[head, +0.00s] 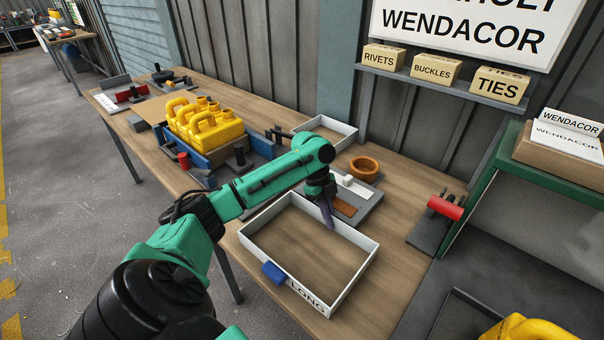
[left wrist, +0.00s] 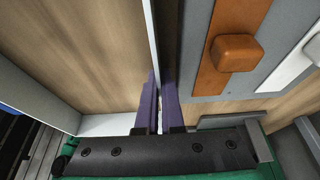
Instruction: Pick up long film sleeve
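The long film sleeve (head: 308,292) is a white, thin-walled rectangular frame marked LONG, with a blue tab on its near side. It lies on the bench, and bare wood shows inside it. My left gripper (head: 328,213) points down at its far wall. In the left wrist view, the purple fingers (left wrist: 160,103) stand close together, one on each side of the white wall (left wrist: 153,45), with barely a gap; they look shut on it. Their contact faces are mostly hidden. My right gripper is not in view.
Just beyond the sleeve is a grey board with an orange-brown piece (head: 345,208); it also shows in the left wrist view (left wrist: 235,52). An orange ring (head: 364,169) and a smaller white frame (head: 345,127) stand behind. Yellow jerry cans (head: 213,133) fill a blue crate left. A red-handled tool (head: 444,208) stands right.

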